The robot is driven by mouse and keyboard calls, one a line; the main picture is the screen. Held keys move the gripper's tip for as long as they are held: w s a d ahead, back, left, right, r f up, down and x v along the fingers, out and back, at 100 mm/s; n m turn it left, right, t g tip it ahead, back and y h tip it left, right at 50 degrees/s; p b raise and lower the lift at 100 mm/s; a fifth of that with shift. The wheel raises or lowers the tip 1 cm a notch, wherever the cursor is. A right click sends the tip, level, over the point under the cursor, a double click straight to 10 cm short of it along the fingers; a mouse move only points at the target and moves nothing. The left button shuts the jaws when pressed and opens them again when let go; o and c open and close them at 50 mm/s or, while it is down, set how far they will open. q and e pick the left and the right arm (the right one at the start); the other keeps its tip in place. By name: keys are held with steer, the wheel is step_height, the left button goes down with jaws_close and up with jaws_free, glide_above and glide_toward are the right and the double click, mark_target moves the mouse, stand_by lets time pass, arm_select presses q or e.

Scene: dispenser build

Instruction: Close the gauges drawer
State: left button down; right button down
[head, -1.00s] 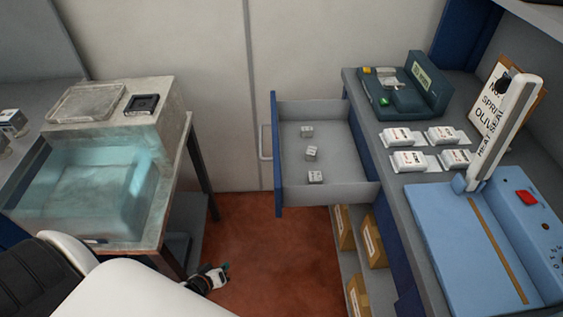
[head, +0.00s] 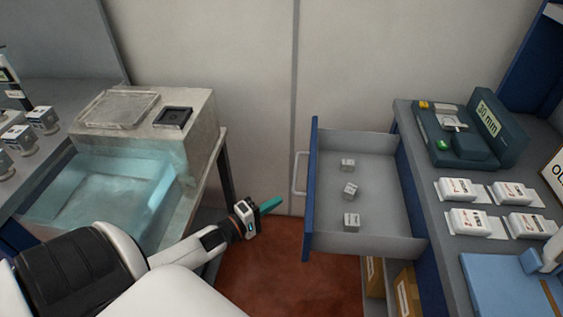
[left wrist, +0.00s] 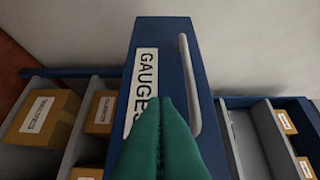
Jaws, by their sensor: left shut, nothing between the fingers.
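The gauges drawer (head: 313,190) stands pulled out from the bench on the right, its blue front facing left. Several small grey blocks lie inside it, one of them (head: 350,189) near the middle. In the left wrist view its blue front (left wrist: 203,100) shows a white GAUGES label (left wrist: 143,85) and a pale bar handle (left wrist: 190,85). My left gripper (head: 271,204) is shut and empty, its green fingers pointing at the drawer front from the left, apparently with a gap. In the left wrist view the fingers (left wrist: 160,140) overlap the label's lower end. My right gripper is not in view.
A worktop (head: 445,215) on the right carries a dark green device (head: 460,135), white packets and a blue heat sealer (head: 500,285). Boxes (head: 407,295) sit on shelves below. A water tank (head: 100,200) stands at left. Red floor lies between.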

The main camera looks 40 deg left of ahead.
mark_target(391, 208)
arm_select(q)
steer(key=x, duration=0.7)
steer(key=shift+d, duration=0.1)
steer(key=shift+w+d, duration=0.2)
steer(key=shift+w, duration=0.35)
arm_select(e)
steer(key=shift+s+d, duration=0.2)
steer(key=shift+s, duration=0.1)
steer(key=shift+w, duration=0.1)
